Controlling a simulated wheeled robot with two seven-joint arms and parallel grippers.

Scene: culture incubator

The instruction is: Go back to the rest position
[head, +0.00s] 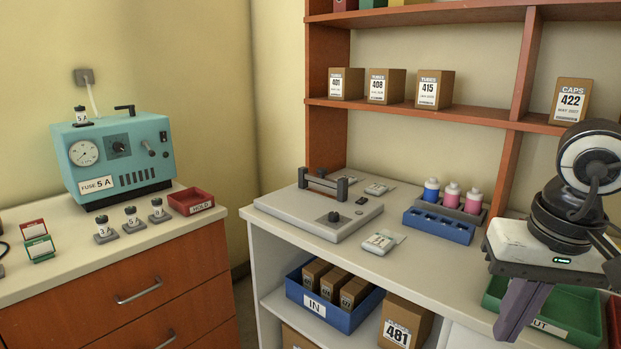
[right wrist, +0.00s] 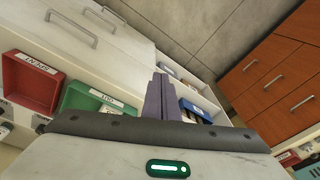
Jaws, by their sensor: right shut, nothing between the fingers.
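My right gripper (head: 508,330) hangs at the right side of the head view, in front of the white bench. Its purple fingers point down and are closed together with nothing between them. In the right wrist view the shut fingers (right wrist: 160,95) point out over the floor side of the bench. The green tray (head: 560,327) is partly hidden behind the right gripper in the head view. My left gripper is in neither view.
A blue IN bin (head: 345,320) stands on the lower shelf. A teal incubator (head: 115,155) stands on the left cabinet. In the wrist view, a red tray (right wrist: 32,82) lies left of the green tray (right wrist: 92,105).

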